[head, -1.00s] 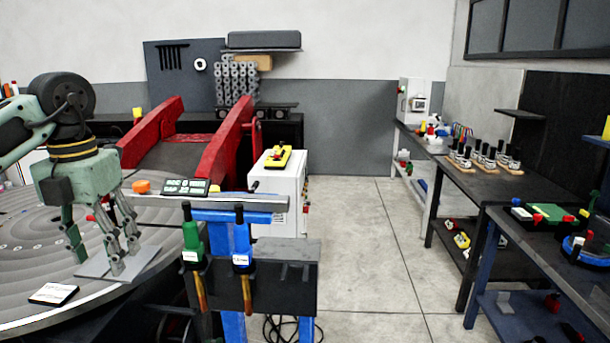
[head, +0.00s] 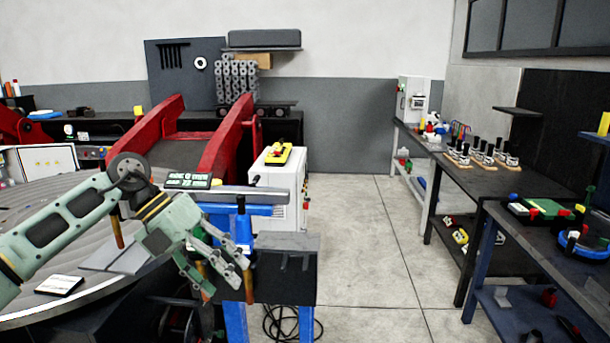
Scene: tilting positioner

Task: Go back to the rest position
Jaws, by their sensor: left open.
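My left gripper (head: 225,283) is open and empty, in front of the blue stand (head: 235,322) with the dark holder plate (head: 290,272). Its arm comes in from the left, over the edge of the round grey turntable (head: 40,213). A grey plate (head: 118,257) lies flat on the turntable, partly behind my arm. My right gripper does not show.
A red tilting frame (head: 228,140) stands behind the turntable. A white cabinet (head: 281,180) with a yellow pendant (head: 279,155) stands beside it. Dark workbenches (head: 478,183) with parts line the right side. The floor (head: 370,240) between is clear. A cable (head: 283,322) lies under the stand.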

